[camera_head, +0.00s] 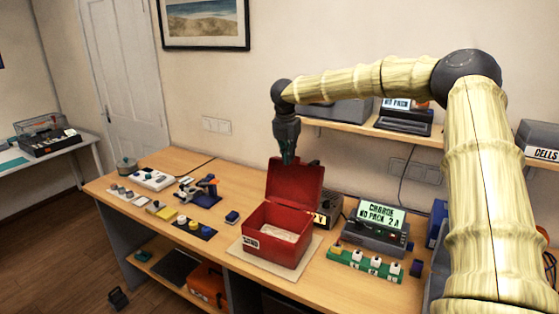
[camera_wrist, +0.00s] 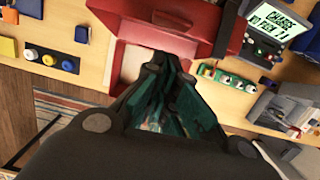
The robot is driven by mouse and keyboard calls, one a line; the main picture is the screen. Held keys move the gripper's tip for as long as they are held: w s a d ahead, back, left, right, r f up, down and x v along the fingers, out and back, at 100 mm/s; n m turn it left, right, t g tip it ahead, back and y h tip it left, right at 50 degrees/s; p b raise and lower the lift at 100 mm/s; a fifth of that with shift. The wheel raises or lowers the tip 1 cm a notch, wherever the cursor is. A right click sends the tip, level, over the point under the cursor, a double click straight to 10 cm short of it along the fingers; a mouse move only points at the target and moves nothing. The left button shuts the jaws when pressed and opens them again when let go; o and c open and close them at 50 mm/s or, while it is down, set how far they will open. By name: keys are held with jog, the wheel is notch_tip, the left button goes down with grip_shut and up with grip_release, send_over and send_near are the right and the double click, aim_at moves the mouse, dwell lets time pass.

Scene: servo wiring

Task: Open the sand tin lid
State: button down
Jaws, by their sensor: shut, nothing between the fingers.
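The red sand tin (camera_head: 272,240) stands on a pale mat (camera_head: 307,262) on the wooden bench, with a "SAND" label on its front. Its red lid (camera_head: 296,183) stands raised at the back, and pale sand (camera_head: 279,233) shows inside. My gripper (camera_head: 288,160) points down just above the top edge of the lid; I cannot tell whether it touches. It is shut and empty. In the wrist view my gripper (camera_wrist: 172,112) shows with its dark green fingers together, over the red lid (camera_wrist: 168,22) and the open tin, partly hiding both.
A charger with a lit screen (camera_head: 380,216) and a green strip with white blocks (camera_head: 366,264) stand right of the tin. Small parts and a blue clamp-like device (camera_head: 207,190) lie to the left. A shelf (camera_head: 370,128) hangs behind. Bare bench shows left of the tin.

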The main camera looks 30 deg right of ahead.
jog(key=shift+w+d, duration=0.35)
jog(key=shift+d, duration=0.2)
jog(key=shift+w+d, duration=0.35)
jog(key=shift+d, duration=0.2)
jog(key=shift+s+a, duration=0.1)
jog(key=shift+a, duration=0.1)
notch_tip(320, 180, up, 9)
jog(key=w+d+b, duration=0.1)
jog(key=d+b, duration=0.1)
jog(key=b, duration=0.1)
jog(key=shift+r, duration=0.15)
jog(key=shift+a+r, duration=0.1)
